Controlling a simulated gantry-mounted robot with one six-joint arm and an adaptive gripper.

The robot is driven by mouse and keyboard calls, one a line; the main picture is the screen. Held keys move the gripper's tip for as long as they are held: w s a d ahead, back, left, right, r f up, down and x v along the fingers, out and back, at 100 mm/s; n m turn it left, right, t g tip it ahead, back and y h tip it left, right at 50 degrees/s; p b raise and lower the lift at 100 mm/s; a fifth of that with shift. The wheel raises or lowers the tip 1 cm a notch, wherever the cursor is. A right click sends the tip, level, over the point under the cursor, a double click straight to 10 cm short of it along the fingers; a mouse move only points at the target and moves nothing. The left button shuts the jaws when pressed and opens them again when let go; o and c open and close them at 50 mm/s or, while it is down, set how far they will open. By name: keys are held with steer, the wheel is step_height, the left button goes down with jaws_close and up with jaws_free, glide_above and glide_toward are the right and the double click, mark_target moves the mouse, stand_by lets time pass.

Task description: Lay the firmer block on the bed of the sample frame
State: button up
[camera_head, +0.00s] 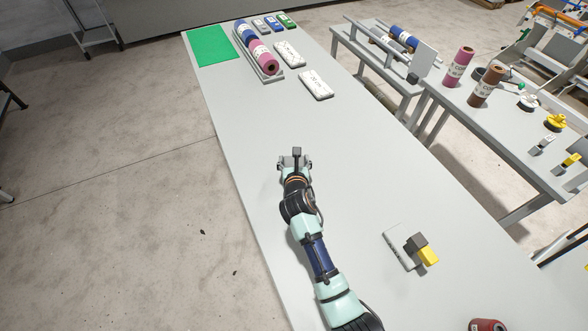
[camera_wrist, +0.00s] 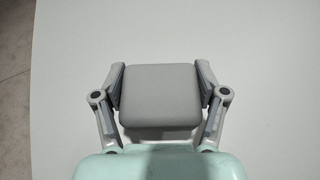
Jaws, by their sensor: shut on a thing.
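My gripper (camera_head: 296,162) is shut on a grey block (camera_wrist: 160,95), with one finger against each side of it in the wrist view. The block (camera_head: 297,151) also shows at the gripper's tip in the head view, over the middle of the long table. I cannot tell its firmness by sight. A white flat piece (camera_head: 397,250), perhaps the sample frame, is on the table to the right of my arm. A dark grey block (camera_head: 417,242) and a yellow block (camera_head: 429,257) are at its right side, well apart from my gripper. I cannot tell whether they rest on it.
The long grey table (camera_head: 350,150) is clear around my gripper. A green mat (camera_head: 215,45), a tray of fabric rolls (camera_head: 272,75) and white packs (camera_head: 315,85) lie at its far end. A red can (camera_head: 486,325) stands near right. A side table (camera_head: 440,90) holds more rolls.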

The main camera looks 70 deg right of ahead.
step_height(320, 180, down, 4)
steer(key=shift+r+b, duration=0.1)
steer(key=shift+b, duration=0.5)
steer(key=o, duration=0.8)
steer(key=shift+s+a+r, duration=0.1)
steer(key=shift+a+r, duration=0.05)
steer(key=p+v, duration=0.4)
steer(key=v, duration=0.7)
steer(key=shift+s+a+r, duration=0.15)
steer(key=shift+a+r, duration=0.05)
steer(key=shift+a, duration=0.1)
